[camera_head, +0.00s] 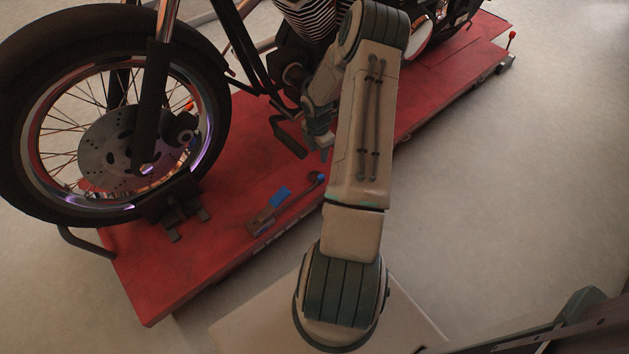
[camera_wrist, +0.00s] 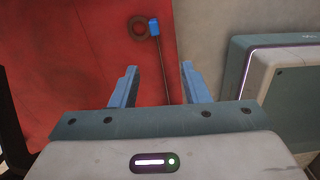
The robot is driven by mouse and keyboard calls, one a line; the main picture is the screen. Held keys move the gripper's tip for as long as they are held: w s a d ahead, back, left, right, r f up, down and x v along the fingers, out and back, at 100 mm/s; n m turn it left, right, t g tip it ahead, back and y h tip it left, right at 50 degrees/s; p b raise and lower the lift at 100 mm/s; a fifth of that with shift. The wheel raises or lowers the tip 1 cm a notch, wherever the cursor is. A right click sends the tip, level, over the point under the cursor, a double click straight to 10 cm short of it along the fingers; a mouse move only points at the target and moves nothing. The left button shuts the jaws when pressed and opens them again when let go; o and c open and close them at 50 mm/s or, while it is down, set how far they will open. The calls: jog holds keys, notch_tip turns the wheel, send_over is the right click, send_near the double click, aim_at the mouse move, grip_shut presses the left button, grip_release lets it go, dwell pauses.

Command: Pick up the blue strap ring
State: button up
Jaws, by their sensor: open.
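The strap ring, a small brown ring with a blue block at its side, lies on the red lift platform at the top of the wrist view (camera_wrist: 140,28). A thin dark rod runs down from the blue part. In the head view, a small ring-like end with blue (camera_head: 318,179) lies near the platform's edge, below my gripper; it looks like the same thing. My gripper (camera_wrist: 158,72) is open and empty, with its blue fingers apart. The ring is beyond the fingertips and not touched. In the head view my gripper (camera_head: 318,140) is partly hidden by my arm.
The red platform (camera_head: 235,250) carries a motorcycle, whose front wheel (camera_head: 60,200) stands at left. A brown piece (camera_head: 262,222) and a blue piece (camera_head: 280,196) lie near the rod. A dark pedal (camera_head: 289,138) juts out close to my gripper.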

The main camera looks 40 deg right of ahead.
jog(key=b, duration=0.1)
send_over(321, 176)
notch_tip(321, 176, down, 5)
jog(key=shift+n, duration=0.5)
jog(key=f+b, duration=0.1)
jog(key=f, duration=0.3)
jog(key=f+b, duration=0.1)
jog(key=f, duration=0.2)
jog(key=shift+s+a+b, duration=0.15)
jog(key=shift+a+b, duration=0.15)
jog(key=shift+a, duration=0.1)
jog(key=f+b, duration=0.1)
jog(key=f, duration=0.2)
jog(key=f+b, duration=0.1)
jog(key=f, duration=0.1)
jog(key=shift+w+d+b, duration=0.25)
jog(key=shift+d+b, duration=0.1)
grip_shut()
